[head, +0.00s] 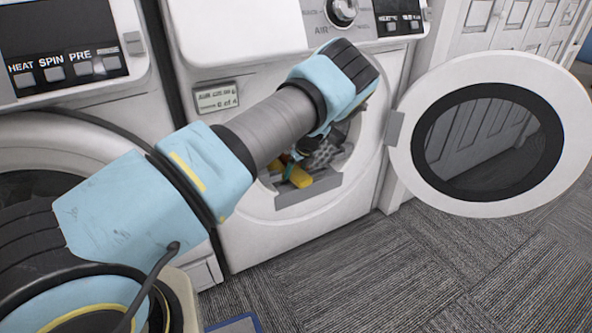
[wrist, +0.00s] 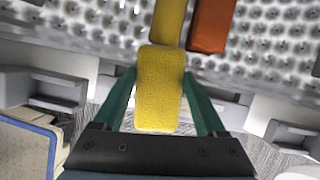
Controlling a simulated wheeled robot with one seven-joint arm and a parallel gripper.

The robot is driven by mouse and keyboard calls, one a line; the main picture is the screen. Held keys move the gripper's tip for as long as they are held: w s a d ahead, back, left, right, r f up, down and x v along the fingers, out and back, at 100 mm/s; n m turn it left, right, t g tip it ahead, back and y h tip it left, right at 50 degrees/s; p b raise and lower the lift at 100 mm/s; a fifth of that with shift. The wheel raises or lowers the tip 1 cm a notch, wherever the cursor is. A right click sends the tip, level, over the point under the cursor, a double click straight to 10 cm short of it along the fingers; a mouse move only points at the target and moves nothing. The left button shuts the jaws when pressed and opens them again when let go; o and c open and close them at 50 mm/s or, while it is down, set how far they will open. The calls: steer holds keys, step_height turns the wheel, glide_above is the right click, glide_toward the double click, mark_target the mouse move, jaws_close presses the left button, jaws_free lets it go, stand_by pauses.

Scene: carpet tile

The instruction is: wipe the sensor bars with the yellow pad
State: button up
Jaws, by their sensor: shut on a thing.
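My gripper (wrist: 159,76) has its two green fingers closed on the sides of the yellow pad (wrist: 160,95), a textured block. In the head view my arm reaches into the open dryer's drum doorway, and the gripper is mostly hidden there. A yellow piece (head: 298,175) shows at the doorway; I cannot tell whether it is the held pad. In the wrist view a second yellow piece (wrist: 169,22) lies just beyond the pad, and an orange-brown block (wrist: 212,24) lies beside it, against the perforated drum wall (wrist: 110,25). I cannot make out the sensor bars for certain.
The round dryer door (head: 402,135) stands open to the right. Another machine (head: 75,125) stands at the left. Grey ledges (wrist: 60,88) flank the gripper in the wrist view. The carpet floor (head: 400,275) in front is mostly clear; a blue-edged item (head: 235,324) is at the bottom.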

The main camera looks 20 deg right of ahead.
mark_target(308, 175)
steer(key=shift+s+d+r+p, duration=0.1)
steer(key=shift+s+r+p, duration=0.1)
steer(key=shift+s+p, duration=1.15)
steer(key=shift+s, duration=0.7)
steer(key=shift+w+f, duration=0.35)
steer(key=shift+w+a+f+b, duration=0.1)
steer(key=shift+w+b, duration=0.4)
steer(key=shift+w, duration=0.3)
steer(key=shift+w+a+f+b, duration=0.1)
steer(key=shift+w+b, duration=0.4)
steer(key=shift+w, duration=0.3)
steer(key=shift+w+d+f+b, duration=0.1)
steer(key=shift+d+b, duration=0.6)
steer(key=shift+d, duration=0.2)
steer(key=shift+d+b, duration=0.3)
steer(key=shift+d, duration=0.25)
steer(key=shift+d+r, duration=0.1)
steer(key=shift+r, duration=0.15)
steer(key=shift+s+d+r+p, duration=0.1)
steer(key=shift+s+r+p, duration=0.05)
steer(key=shift+s+p, duration=1.3)
steer(key=shift+s, duration=0.55)
steer(key=shift+r, duration=0.1)
